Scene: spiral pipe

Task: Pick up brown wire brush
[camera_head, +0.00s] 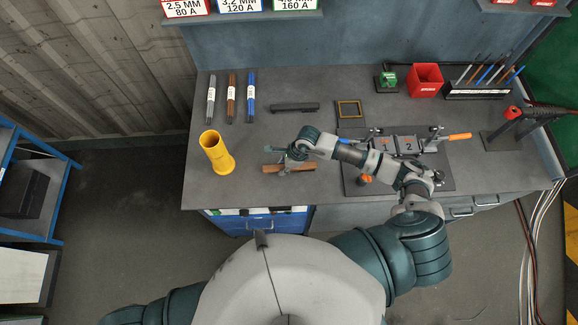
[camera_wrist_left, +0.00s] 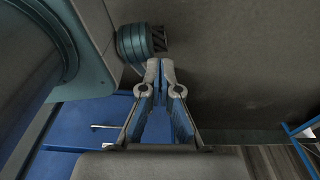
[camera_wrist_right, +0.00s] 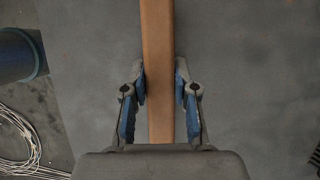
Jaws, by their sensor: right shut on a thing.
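The brown wire brush (camera_head: 302,168) lies along or just above the grey workbench top, left of the bench middle. My right gripper (camera_head: 285,168) reaches it from the right side of the head view and is shut on it. In the right wrist view, the brown handle (camera_wrist_right: 158,60) runs between the two fingertips (camera_wrist_right: 160,82), one on each side. The bristles cannot be made out. I cannot tell whether the brush touches the bench. My left gripper (camera_wrist_left: 160,72) is shut and empty in the left wrist view, its tips close together, away from the brush.
A yellow spiral pipe (camera_head: 217,153) stands left of the brush. Several rod tubes (camera_head: 231,97) and a dark bar (camera_head: 295,108) lie behind it. A clamping fixture (camera_head: 405,145) is to the right under my right arm. A red box (camera_head: 425,80) stands at the back right.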

